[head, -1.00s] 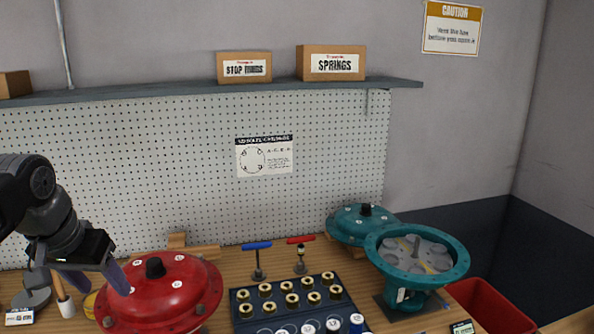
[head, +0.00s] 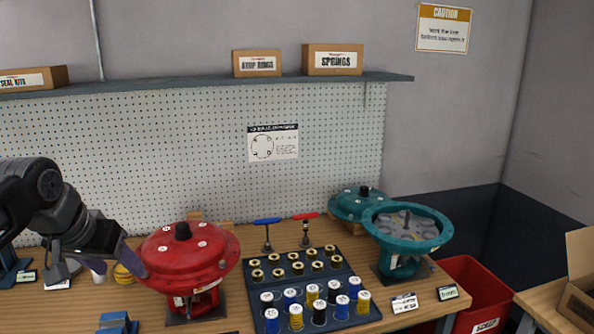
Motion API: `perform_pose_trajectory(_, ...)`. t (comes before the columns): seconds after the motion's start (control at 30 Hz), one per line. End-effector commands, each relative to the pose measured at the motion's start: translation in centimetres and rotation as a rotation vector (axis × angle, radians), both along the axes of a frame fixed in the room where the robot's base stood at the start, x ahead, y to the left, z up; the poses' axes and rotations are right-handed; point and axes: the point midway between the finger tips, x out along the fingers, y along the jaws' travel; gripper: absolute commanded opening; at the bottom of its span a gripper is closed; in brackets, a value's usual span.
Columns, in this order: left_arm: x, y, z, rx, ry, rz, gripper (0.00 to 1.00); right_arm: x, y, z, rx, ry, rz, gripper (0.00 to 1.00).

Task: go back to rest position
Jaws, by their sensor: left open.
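My left gripper (head: 102,264) hangs at the left of the head view, open and empty. One finger overlaps the left edge of the red actuator (head: 187,258) in the picture; I cannot tell whether they touch. The red actuator is a domed casing with a black cap, upright on a stand on the wooden bench (head: 248,318). My right gripper is not in view.
A dark tray (head: 340,292) holds several brass parts and coloured springs. The open teal casing (head: 402,243) stands right of it, with a teal cover (head: 357,203) behind. A red bin (head: 470,285) is at the right. A shelf (head: 210,84) runs above.

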Motion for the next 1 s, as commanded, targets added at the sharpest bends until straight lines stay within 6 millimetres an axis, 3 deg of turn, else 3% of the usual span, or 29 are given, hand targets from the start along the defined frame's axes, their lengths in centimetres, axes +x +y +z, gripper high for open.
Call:
perform_pose_trajectory(0.17,2.8,-2.3,0.1,-0.022,-0.111,-0.037,0.58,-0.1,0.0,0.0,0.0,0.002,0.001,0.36)
perform_pose_trajectory(0.27,5.0,-4.9,-0.8,-0.036,-0.169,-0.074,0.58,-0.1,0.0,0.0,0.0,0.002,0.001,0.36)
perform_pose_trajectory(0.37,7.2,-7.9,-2.8,-0.052,-0.212,-0.112,0.58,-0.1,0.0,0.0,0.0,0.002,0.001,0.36)
perform_pose_trajectory(0.47,9.2,-11.6,-6.3,-0.073,-0.235,-0.15,0.58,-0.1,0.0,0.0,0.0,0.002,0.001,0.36)
perform_pose_trajectory(0.57,10.7,-15.7,-12.3,-0.104,-0.233,-0.182,0.58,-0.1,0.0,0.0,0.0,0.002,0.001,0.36)
perform_pose_trajectory(0.6,10.9,-17.4,-15.3,-0.121,-0.224,-0.19,0.58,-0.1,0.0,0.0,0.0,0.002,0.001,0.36)
perform_pose_trajectory(0.73,9.4,-21.5,-25.2,-0.175,-0.168,-0.192,0.58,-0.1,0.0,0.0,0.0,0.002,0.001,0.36)
perform_pose_trajectory(0.87,5.3,-24.1,-34.8,-0.225,-0.076,-0.166,0.58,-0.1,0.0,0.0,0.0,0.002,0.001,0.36)
perform_pose_trajectory(1.0,-1.8,-26.0,-43.7,-0.274,0.061,-0.123,0.58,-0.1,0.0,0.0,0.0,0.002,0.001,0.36)
